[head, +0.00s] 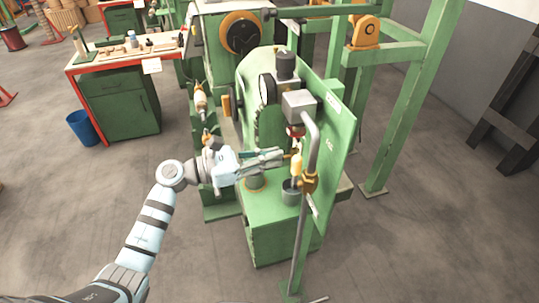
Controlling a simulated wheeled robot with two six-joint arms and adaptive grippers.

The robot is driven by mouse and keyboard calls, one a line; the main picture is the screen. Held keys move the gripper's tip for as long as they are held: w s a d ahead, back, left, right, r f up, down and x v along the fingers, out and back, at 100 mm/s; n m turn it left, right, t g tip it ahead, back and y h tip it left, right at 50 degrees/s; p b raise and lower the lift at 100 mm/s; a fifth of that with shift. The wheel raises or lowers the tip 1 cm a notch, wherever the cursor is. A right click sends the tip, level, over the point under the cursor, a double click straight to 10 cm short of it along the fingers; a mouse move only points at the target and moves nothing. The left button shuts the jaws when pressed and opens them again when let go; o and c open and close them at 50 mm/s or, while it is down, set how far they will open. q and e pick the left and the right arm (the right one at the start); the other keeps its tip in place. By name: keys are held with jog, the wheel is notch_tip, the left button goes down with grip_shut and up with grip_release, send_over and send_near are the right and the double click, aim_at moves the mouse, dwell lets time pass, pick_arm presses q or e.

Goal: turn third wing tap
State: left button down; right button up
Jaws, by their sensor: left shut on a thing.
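A green machine with an upright panel (338,130) stands in the middle of the head view. A grey pipe (305,220) runs down in front of it, with a brass fitting (309,182) on it. My left gripper (284,156) reaches in from the left, with its fingers closed at a small brass wing tap (292,153) beside the pipe. The fingertips and the pipe hide much of this tap, so its angle is unclear. A red fitting (296,131) sits just above, and a yellow-orange part (296,166) is just below. My right gripper is out of view.
A grey cup (291,192) stands on the machine's green ledge below the gripper. A green post (425,100) rises at the right. A red-edged workbench (90,68) and a blue bin (84,127) are at the left. The floor at left front is clear.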

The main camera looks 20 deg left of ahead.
pick_arm(q)
jog(key=shift+m, duration=0.3)
jog(key=m+b, duration=0.3)
jog(key=m, duration=0.2)
jog(key=f+m+b, duration=0.1)
jog(key=m+b, duration=0.2)
jog(key=m, duration=0.3)
jog(key=s+m+b, duration=0.1)
jog(key=m+b, duration=0.3)
jog(key=m, duration=0.2)
jog(key=shift+s+d+f, duration=0.1)
jog(key=shift+d+f, duration=0.15)
jog(key=shift+d, duration=0.1)
jog(key=shift+m, duration=0.3)
jog(key=c, duration=1.7)
grip_release()
jog(key=shift+o, duration=0.2)
